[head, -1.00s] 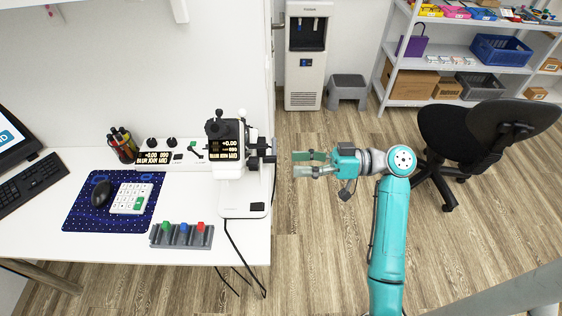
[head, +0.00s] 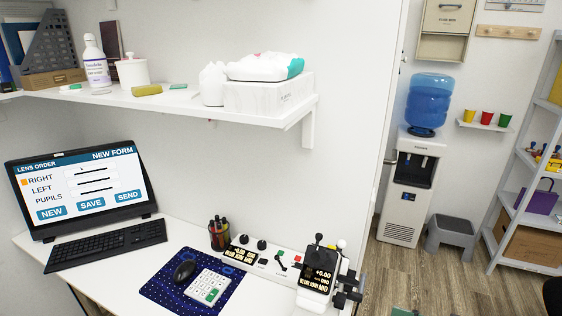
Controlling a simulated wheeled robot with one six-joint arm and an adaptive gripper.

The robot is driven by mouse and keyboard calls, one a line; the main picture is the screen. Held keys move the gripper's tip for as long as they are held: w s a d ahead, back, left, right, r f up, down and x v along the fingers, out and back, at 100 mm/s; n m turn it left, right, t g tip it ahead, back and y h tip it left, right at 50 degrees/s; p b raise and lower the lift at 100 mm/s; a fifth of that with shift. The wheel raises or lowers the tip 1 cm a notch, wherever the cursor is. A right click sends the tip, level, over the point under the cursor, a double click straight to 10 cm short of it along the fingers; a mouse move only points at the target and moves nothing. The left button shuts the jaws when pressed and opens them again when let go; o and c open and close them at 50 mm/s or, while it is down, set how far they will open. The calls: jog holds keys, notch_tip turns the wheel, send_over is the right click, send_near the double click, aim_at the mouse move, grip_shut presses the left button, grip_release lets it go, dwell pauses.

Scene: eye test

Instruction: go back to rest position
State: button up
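Only a small teal piece of my gripper or arm (head: 402,312) shows at the bottom edge of the head view, right of the eye-test instrument. The fingers cannot be made out, so I cannot tell whether they are open or shut. The white eye-test instrument (head: 316,280) with a black display stands at the right end of the desk. The small teal piece appears apart from it.
The white desk (head: 130,262) holds a monitor (head: 80,188), keyboard (head: 107,245), blue mat (head: 160,287), mouse, calculator and pen cup (head: 218,236). A loaded wall shelf (head: 160,101) hangs above. A water dispenser (head: 408,190), grey stool (head: 449,235) and rack (head: 507,203) stand right, with open floor before them.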

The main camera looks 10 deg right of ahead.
jog(key=s+a+f+m+t+h, duration=0.2)
jog(key=a+f+m+h, duration=0.25)
jog(key=f, duration=0.45)
jog(key=s+a+f+m+t+h, duration=0.1)
jog(key=s+a+f+m+h, duration=0.1)
jog(key=a+f+m+h, duration=0.45)
jog(key=s+f, duration=0.6)
jog(key=s+d+r+h, duration=0.15)
jog(key=s+h, duration=0.35)
jog(key=s, duration=0.8)
jog(key=s+r+n+t, duration=0.2)
jog(key=s+r+n, duration=0.2)
jog(key=s+r, duration=0.4)
notch_tip(320, 180, up, 2)
jog(key=shift+s+a+r+y, duration=0.15)
jog(key=shift+s+a+y, duration=0.15)
jog(key=shift+a+y, duration=0.15)
